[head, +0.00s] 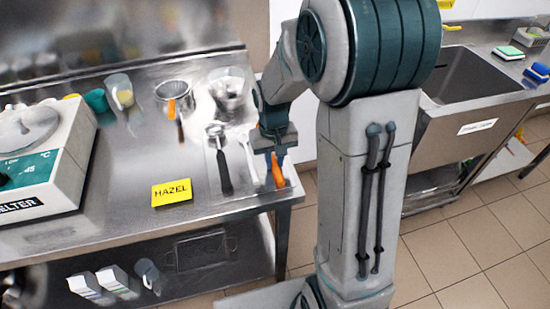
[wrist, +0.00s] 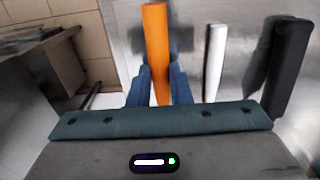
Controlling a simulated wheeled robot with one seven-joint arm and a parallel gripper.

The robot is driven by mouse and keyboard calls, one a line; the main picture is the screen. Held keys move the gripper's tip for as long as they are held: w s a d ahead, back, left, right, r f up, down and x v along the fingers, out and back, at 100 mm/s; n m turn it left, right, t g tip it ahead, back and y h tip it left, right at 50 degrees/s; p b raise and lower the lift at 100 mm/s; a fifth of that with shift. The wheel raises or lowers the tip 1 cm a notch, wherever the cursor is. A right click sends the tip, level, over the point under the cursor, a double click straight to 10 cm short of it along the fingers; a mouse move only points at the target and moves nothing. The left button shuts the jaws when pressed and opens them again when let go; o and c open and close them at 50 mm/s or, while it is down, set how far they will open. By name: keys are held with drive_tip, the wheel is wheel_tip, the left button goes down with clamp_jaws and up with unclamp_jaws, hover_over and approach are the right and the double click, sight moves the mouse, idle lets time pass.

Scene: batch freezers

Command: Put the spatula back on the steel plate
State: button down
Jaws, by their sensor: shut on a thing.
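My gripper (head: 273,160) is shut on an orange handle, which I take to be the spatula (head: 278,173). In the wrist view the orange handle (wrist: 157,50) stands between my two blue fingers (wrist: 158,88). The spatula's far end is hidden behind my gripper and arm. The steel plate (head: 246,184) lies near the right end of the steel table, under a black-handled scoop (head: 224,170) and a white-handled tool (head: 248,155). The spatula is over the plate's right part; whether it touches the plate I cannot tell.
A melter (head: 45,160) stands far left. The table's right edge is close to my gripper. A sink (head: 460,85) is right.

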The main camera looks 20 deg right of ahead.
drive_tip(key=c, duration=1.3)
unclamp_jaws()
wheel_tip(320, 180, up, 11)
drive_tip(key=shift+s+r+t, duration=0.25)
drive_tip(key=shift+s+t, duration=0.25)
drive_tip(key=shift+s, duration=2.1)
drive_tip(key=shift+s+r+t, duration=0.2)
drive_tip(key=shift+s+t, duration=0.3)
drive_tip(key=shift+s, duration=2.15)
drive_tip(key=shift+s+r+t, duration=0.25)
drive_tip(key=shift+s+t, duration=0.25)
drive_tip(key=shift+s, duration=2.1)
